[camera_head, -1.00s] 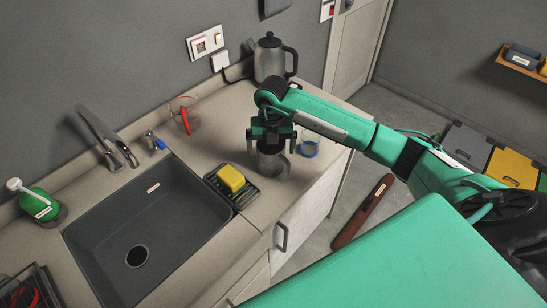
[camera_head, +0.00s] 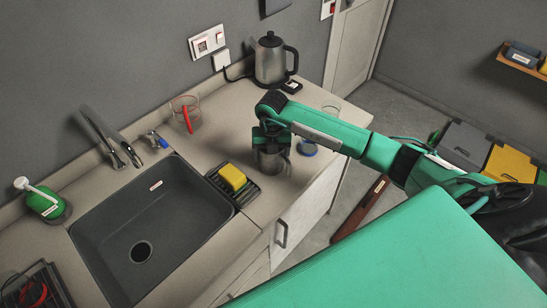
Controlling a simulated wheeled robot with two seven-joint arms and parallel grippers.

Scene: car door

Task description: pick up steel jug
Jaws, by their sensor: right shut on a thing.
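The steel jug (camera_head: 271,161) is a small grey metal vessel, standing upright at the counter's middle right. My right gripper (camera_head: 270,147) reaches down over it and is shut on it at its upper part. The gripper hides the jug's rim. I cannot tell whether the jug's base touches the counter. My left gripper is not in view.
A yellow sponge (camera_head: 232,177) lies on a black rack left of the jug, beside the sink (camera_head: 150,230).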

